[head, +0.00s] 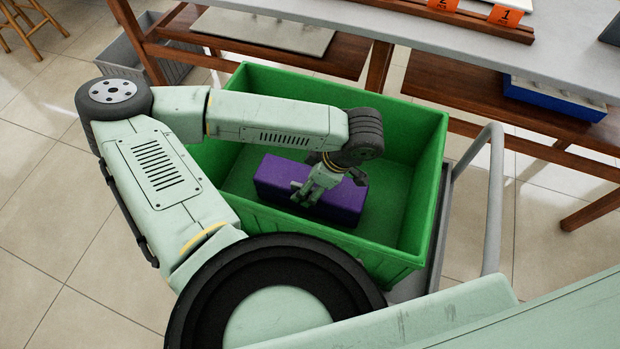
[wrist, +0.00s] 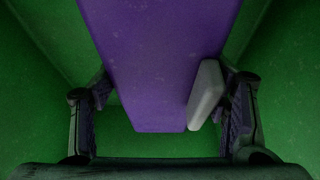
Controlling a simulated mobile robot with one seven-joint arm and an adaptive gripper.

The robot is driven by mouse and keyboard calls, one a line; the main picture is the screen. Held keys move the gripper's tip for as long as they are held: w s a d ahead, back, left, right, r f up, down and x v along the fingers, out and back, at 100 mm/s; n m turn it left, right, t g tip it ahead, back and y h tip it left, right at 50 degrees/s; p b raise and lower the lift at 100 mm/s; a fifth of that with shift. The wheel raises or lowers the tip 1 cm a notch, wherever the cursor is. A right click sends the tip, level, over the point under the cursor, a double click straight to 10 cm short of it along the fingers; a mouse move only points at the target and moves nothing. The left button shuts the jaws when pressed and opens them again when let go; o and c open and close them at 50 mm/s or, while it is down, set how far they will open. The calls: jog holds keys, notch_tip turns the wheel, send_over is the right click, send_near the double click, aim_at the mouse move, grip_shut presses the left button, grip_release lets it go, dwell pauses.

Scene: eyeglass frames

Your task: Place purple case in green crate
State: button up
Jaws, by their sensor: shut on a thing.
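The purple case (head: 345,205) is a long box inside the green crate (head: 425,185), low down near the crate's floor. My gripper (head: 307,192) reaches down into the crate and is shut on the purple case. In the wrist view the purple case (wrist: 155,60) runs between the two fingers of my gripper (wrist: 162,112). A small pale grey piece (wrist: 206,93) lies between the case and the right finger; I cannot tell what it is. The case's underside is hidden, so I cannot tell whether it touches the floor.
The crate stands on a cart with a grey rail (head: 493,200) at its right. Behind it is a table (head: 420,45) with wooden legs and lower shelves. A blue tray (head: 553,98) sits on the right shelf. A grey bin (head: 125,60) stands behind left. Apart from the case, the crate looks empty.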

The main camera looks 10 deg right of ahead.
jog(key=shift+f, duration=0.2)
jog(key=shift+f, duration=0.2)
jog(key=o, duration=1.4)
jog(key=shift+r, duration=0.1)
jog(key=shift+r, duration=0.25)
jog(key=b+v, duration=0.1)
jog(key=v, duration=1)
jog(key=shift+s+d+r+b, duration=0.15)
jog(key=shift+r+b, duration=0.2)
